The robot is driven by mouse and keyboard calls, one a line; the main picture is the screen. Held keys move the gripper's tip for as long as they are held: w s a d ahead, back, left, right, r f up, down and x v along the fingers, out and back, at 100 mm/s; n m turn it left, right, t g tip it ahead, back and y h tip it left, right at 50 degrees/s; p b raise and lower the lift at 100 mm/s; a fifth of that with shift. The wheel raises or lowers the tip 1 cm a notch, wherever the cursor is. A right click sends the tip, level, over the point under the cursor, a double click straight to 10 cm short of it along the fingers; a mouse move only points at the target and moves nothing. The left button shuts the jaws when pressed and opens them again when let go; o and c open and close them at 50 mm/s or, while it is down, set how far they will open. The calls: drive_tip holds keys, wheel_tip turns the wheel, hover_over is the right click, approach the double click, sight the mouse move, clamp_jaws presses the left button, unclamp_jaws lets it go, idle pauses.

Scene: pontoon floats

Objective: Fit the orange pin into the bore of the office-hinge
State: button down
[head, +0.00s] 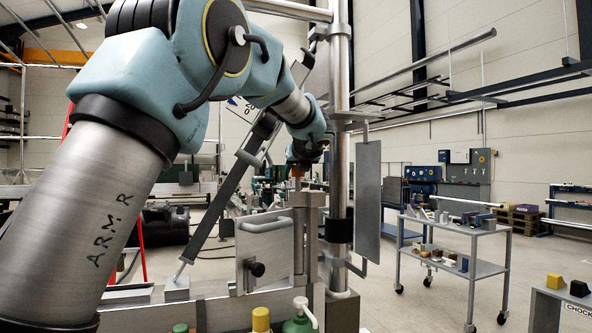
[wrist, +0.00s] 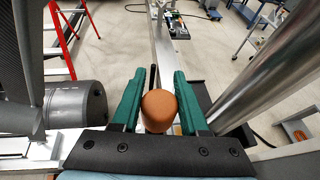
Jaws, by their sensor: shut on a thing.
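The orange pin (wrist: 159,110) is between the green-padded fingers of my gripper (wrist: 157,100) in the wrist view, its round top facing the camera. In the head view a small part of the pin (head: 297,171) shows below my dark gripper (head: 302,160). Right under it stand grey upright metal barrels (head: 309,200) beside a plate with a black knob (head: 265,250); this looks like the office-hinge, though no label shows. The bore and the pin's lower end are hidden, so I cannot tell whether the pin is in it.
A tall steel post (head: 338,110) with a hanging grey plate (head: 367,200) stands close on the right of my gripper. A slanted grey bar (head: 228,195) is on the left. Bottles (head: 299,318) stand at the front. A parts trolley (head: 455,235) is further right, with open floor around it.

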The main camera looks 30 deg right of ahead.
sight(299, 177)
drive_tip(key=shift+f+b, duration=1.4)
drive_tip(key=shift+f, duration=0.45)
drive_tip(key=shift+c, duration=1.7)
unclamp_jaws()
drive_tip(key=b+v, duration=0.3)
drive_tip(key=v, duration=0.7)
drive_tip(key=shift+s+a+r, duration=0.1)
drive_tip(key=shift+s+r, duration=0.05)
drive_tip(key=shift+s, duration=0.2)
drive_tip(key=shift+s, duration=0.1)
